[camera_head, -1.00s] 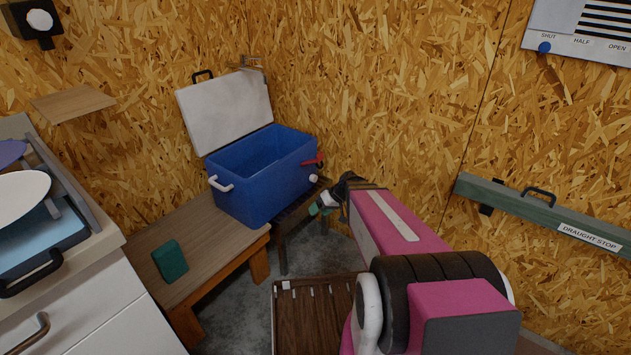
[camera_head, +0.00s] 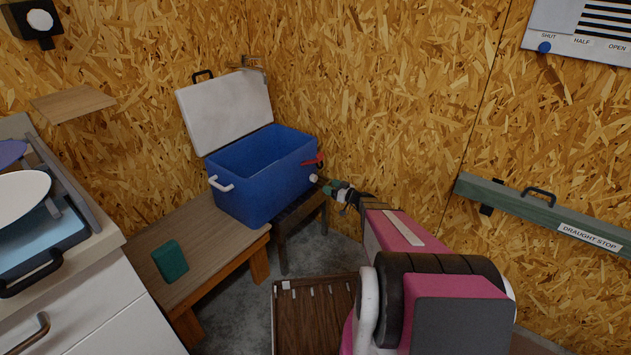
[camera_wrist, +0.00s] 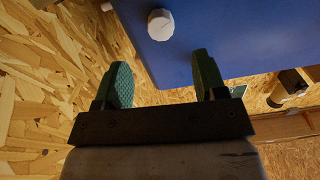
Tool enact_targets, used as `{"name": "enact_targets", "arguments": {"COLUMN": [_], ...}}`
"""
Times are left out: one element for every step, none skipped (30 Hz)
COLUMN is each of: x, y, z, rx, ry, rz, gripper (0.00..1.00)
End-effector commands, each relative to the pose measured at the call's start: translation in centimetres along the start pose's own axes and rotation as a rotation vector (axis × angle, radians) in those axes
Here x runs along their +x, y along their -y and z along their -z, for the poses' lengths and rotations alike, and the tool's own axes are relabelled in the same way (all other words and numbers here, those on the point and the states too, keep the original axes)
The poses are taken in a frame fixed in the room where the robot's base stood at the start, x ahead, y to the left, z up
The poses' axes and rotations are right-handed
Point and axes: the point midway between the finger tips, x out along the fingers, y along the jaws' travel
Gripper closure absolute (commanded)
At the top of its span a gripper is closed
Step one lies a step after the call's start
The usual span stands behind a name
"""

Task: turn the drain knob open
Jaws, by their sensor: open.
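The drain knob is a small white knob (camera_head: 313,178) low on the right end of the blue cooler (camera_head: 240,190), whose white lid (camera_head: 228,108) stands open. In the wrist view the white knob (camera_wrist: 160,24) shows beyond the fingertips, near the top, on the blue wall (camera_wrist: 230,35). My gripper (camera_head: 328,183) is just right of the knob in the head view. In the wrist view my gripper (camera_wrist: 160,80) has its two green fingers spread apart with nothing between them. The knob lies past the gap, apart from both fingers.
The cooler stands on a plank bench (camera_head: 205,230) with a dark green block (camera_head: 170,262). A red handle (camera_head: 314,161) juts out just above the knob. The chipboard wall (camera_head: 390,110) is close behind. A slatted brown board (camera_head: 312,315) is below my arm.

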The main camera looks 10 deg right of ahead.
Motion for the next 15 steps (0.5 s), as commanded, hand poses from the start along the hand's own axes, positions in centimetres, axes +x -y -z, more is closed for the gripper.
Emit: {"name": "enact_targets", "arguments": {"x": [1.0,1.5,2.2,2.8,3.4,4.1,4.7,5.2,5.8,6.3,6.7,7.2,7.6,7.9,8.3], "y": [-0.1,-0.1,-0.1,-0.1,-0.1,-0.1,-0.1,-0.1,-0.1,-0.1,0.0,-0.1,-0.1,-0.1,0.0], "z": [-0.1,-0.1,-0.1,-0.1,-0.1,-0.1,-0.1,0.0,0.0,0.0,0.0,-0.1,-0.1,-0.1,-0.1], "rx": [0.0,0.0,0.0,0.0,0.0,0.0,0.0,0.0,0.0,0.001,0.001,0.001,0.001,0.001,0.001], "ry": [0.0,0.0,0.0,0.0,0.001,0.001,0.001,0.001,0.0,0.0,0.001,0.001,0.001,0.001,0.001], "rz": [0.002,0.002,0.003,0.004,0.004,0.003,0.003,0.003,0.004,0.003,0.003,0.002,0.002,0.002,0.003], "gripper": [0.35,0.35,0.35,0.35,0.35,0.35,0.35,0.35,0.35,0.35,0.35,0.35,0.35,0.35,0.35]}}
